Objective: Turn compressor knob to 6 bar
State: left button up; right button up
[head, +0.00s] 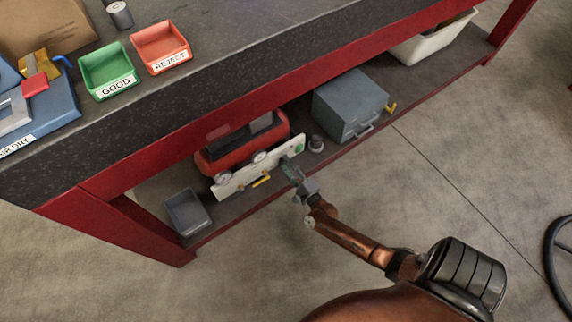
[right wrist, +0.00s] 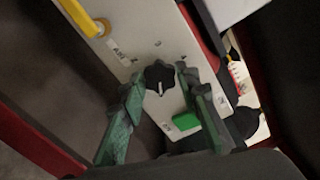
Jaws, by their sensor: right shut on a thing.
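The red compressor (head: 215,160) sits on the low shelf under the bench, with a white front panel (head: 230,186) and round gauges (head: 260,157). In the right wrist view the black knob (right wrist: 159,75) is on the white panel (right wrist: 140,40). My right gripper (head: 289,166) reaches the panel's right end. In the right wrist view its green fingers (right wrist: 165,88) stand either side of the knob, shut on it. Small labels surround the knob; its setting is too small to read. A green button (right wrist: 186,121) is close by. My left gripper is in neither view.
A yellow handle (head: 262,180) sticks out from the panel. A grey box (head: 350,100) stands right of the compressor, and an open grey bin (head: 187,211) to its left. The red shelf edge (head: 345,145) runs in front. The floor before it is clear.

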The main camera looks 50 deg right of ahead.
jog(key=shift+s+f, duration=0.1)
jog(key=o, duration=0.9)
jog(key=shift+d, duration=0.1)
jog(key=shift+o, duration=1.3)
jog(key=v, duration=1.2)
